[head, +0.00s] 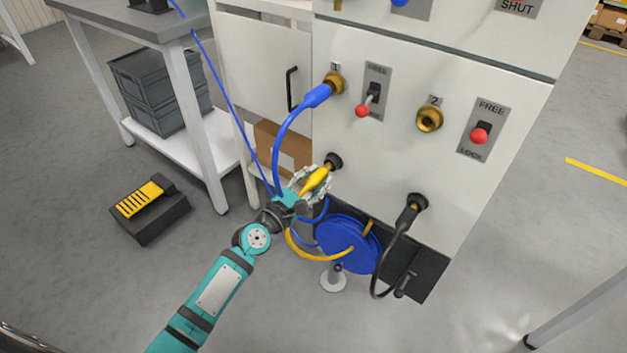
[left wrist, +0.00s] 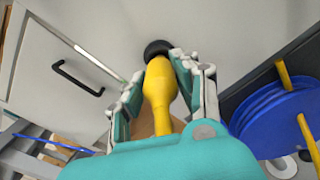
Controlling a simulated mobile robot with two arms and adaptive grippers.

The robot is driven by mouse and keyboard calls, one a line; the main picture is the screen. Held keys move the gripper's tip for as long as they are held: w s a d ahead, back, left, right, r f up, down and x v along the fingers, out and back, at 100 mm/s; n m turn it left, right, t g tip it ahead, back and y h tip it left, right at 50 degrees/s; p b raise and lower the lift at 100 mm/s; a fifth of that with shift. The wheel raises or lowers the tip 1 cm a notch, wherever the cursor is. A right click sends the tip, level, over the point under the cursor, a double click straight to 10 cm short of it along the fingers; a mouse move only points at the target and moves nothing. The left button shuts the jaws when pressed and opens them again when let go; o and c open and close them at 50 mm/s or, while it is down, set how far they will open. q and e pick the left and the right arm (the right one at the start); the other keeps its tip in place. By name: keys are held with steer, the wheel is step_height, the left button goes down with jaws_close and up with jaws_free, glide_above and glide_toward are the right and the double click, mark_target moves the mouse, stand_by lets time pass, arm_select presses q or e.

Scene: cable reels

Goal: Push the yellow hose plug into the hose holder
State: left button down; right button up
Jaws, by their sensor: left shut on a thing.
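The yellow hose plug (head: 315,179) is held in my left gripper (head: 312,181), whose fingers are shut around it. In the left wrist view the plug (left wrist: 160,88) lies between the two fingers of the gripper (left wrist: 165,84), its front end pointing at the panel. The hose holder (head: 334,160) is a black round socket on the white panel. It also shows in the left wrist view (left wrist: 157,47), directly at the plug's front end. The plug's tip meets or overlaps the holder; I cannot tell how deep it sits. My right gripper is out of view.
A blue hose plug (head: 317,95) sits in brass socket 1, its hose passing close to my left gripper. Brass socket 2 (head: 429,119) is empty. Red-knobbed levers (head: 363,110) stick out nearby. Below are a blue reel (head: 345,243) and a black cable plug (head: 408,214).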

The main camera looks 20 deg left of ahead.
arm_select(q)
steer(key=shift+w+d, duration=0.15)
steer(key=shift+w, duration=0.25)
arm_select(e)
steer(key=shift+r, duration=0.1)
arm_select(q)
steer(key=shift+w, duration=0.15)
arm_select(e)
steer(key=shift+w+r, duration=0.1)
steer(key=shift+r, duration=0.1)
arm_select(q)
steer(key=c, duration=0.9)
jaws_free()
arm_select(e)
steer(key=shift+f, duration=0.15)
